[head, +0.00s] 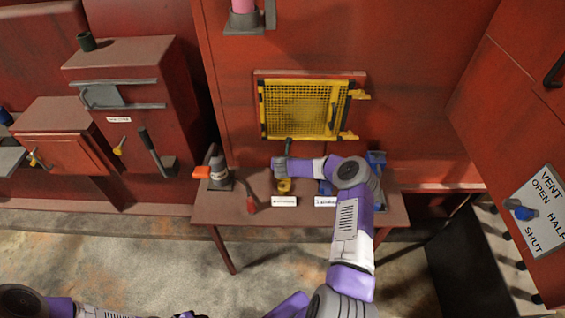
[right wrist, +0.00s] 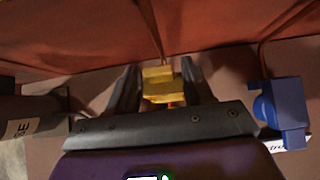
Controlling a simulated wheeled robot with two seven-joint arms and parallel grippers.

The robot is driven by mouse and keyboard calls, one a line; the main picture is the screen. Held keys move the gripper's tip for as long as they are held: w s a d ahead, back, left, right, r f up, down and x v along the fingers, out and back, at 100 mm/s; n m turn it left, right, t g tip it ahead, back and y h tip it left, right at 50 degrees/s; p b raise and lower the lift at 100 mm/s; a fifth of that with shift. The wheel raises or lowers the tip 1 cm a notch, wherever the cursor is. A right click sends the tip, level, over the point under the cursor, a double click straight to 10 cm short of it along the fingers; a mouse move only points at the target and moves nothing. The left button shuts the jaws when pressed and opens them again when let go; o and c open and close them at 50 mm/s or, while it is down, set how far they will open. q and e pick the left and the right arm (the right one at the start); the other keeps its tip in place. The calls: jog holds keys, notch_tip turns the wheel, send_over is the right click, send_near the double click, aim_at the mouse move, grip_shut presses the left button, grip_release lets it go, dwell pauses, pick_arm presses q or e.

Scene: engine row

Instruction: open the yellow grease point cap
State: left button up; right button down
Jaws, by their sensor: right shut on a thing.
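The yellow grease point cap (right wrist: 160,86) is in the middle of the right wrist view, between the two dark fingers of my right gripper (right wrist: 159,70). The gripper is shut on it. In the head view a small yellow part (head: 284,186) shows on the table just below my right wrist, which hides most of what is around it. Whether the cap is open cannot be told. My left arm shows only at the bottom left edge of the head view, and its gripper is out of the picture.
The brown table (head: 320,216) also bears a grey fitting with an orange part (head: 217,174), a red-handled tool (head: 250,204) and a blue fitting (head: 377,159), seen also in the right wrist view (right wrist: 279,104). A yellow mesh panel (head: 300,108) is behind.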

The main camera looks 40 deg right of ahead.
jog(key=shift+w+d+r, duration=0.15)
jog(key=shift+w+r, duration=0.15)
jog(key=shift+r, duration=0.2)
jog(key=c, duration=0.9)
grip_release()
jog(key=shift+o, duration=0.5)
jog(key=shift+f, duration=0.25)
jog(key=v, duration=0.7)
jog(key=shift+s+r, duration=0.25)
